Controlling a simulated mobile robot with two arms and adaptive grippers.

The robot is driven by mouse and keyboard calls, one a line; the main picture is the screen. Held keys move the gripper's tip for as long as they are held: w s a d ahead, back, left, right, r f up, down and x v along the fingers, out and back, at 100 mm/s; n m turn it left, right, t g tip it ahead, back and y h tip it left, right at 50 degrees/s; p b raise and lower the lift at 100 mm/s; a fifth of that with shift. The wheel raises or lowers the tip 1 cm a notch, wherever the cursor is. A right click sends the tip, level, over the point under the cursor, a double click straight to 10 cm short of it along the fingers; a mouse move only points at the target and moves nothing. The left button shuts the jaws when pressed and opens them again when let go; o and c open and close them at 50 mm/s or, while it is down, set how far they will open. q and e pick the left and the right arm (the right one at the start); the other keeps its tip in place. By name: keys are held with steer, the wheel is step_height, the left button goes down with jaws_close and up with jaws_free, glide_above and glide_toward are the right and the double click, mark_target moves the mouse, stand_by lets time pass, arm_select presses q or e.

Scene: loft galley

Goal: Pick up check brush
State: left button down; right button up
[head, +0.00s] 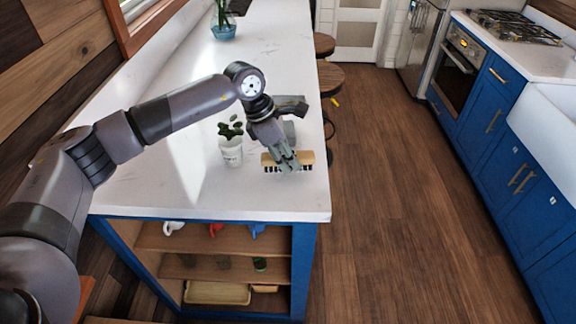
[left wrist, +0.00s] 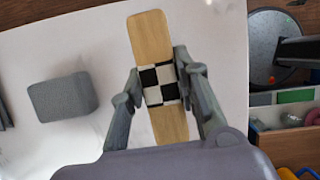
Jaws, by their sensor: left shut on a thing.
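The check brush (head: 305,157) has a light wooden back and dark bristles pointing down. It is near the right edge of the white counter, and I cannot tell whether the bristles touch it. In the left wrist view the brush (left wrist: 151,36) shows a black-and-white checked band around its middle. My left gripper (head: 288,164) comes down over the brush from above. In the left wrist view its fingers (left wrist: 158,76) are shut on the checked band, one on each side. My right gripper is in neither view.
A white cup with a plant (head: 231,152) stands just left of the brush. A grey block (left wrist: 62,97) lies on the white counter (head: 180,185). Round wooden stools (head: 330,78) stand along the counter's right side. Open shelves (head: 212,240) are under its front end.

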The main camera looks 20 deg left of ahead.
arm_select(q)
step_height(320, 180, up, 17)
steer(key=b, duration=0.4)
steer(key=shift+r, duration=0.1)
